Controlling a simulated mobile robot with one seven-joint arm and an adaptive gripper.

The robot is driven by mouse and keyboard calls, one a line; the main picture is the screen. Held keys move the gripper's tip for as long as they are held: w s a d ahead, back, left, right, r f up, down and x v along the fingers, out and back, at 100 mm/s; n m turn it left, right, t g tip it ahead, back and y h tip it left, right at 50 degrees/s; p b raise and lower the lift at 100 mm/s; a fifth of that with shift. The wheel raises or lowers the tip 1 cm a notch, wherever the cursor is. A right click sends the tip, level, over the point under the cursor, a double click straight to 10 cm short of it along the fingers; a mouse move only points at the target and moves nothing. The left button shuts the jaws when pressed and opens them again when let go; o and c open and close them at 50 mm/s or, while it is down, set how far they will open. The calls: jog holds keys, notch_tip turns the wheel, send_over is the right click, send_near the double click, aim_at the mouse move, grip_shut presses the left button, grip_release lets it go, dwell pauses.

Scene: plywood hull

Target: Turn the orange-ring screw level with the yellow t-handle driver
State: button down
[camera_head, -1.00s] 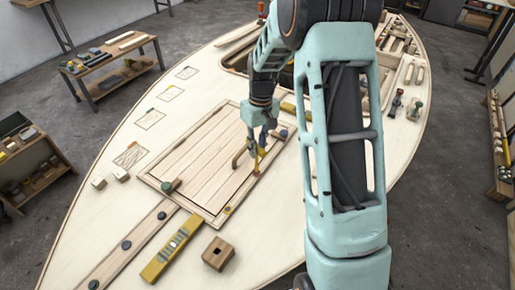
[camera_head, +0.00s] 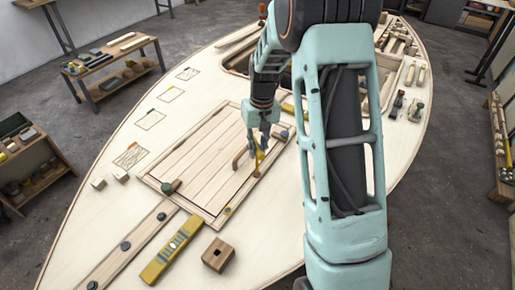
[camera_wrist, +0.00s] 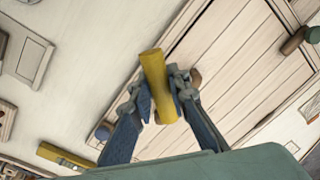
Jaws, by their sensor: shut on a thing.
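My gripper (camera_head: 262,143) is shut on the yellow t-handle driver (camera_head: 259,156) above the right edge of the plank hatch panel (camera_head: 198,163). In the wrist view my two blue-grey fingers (camera_wrist: 162,100) grip the driver's yellow crossbar (camera_wrist: 155,75) between them. The driver points down, and its lower end is close to the panel's right border. The tip is too small to tell whether it sits in a screw. I cannot make out the orange-ring screw under it. A small orange-yellow spot (camera_head: 227,211) shows at the panel's near corner, too small to identify.
A curved wooden handle (camera_head: 238,159) stands on the panel close left of the driver. A green-ended peg (camera_head: 171,187) lies at its left corner. A yellow level (camera_head: 172,250) and a wooden block with a square hole (camera_head: 218,254) lie in front.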

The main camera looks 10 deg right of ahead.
jog(key=shift+f+b, duration=0.3)
jog(key=shift+f, duration=0.25)
jog(key=n, duration=0.5)
dwell(0.4)
jog(key=n, duration=0.5)
jog(key=shift+d, duration=0.15)
jog(key=shift+r, duration=0.1)
jog(key=shift+w+n+g+p, duration=0.1)
jog(key=shift+n+g+p, duration=0.2)
jog(key=shift+p, duration=0.1)
jog(key=n+p, duration=0.1)
jog(key=n, duration=0.3)
jog(key=shift+w+h, duration=0.1)
jog(key=shift+h, duration=0.3)
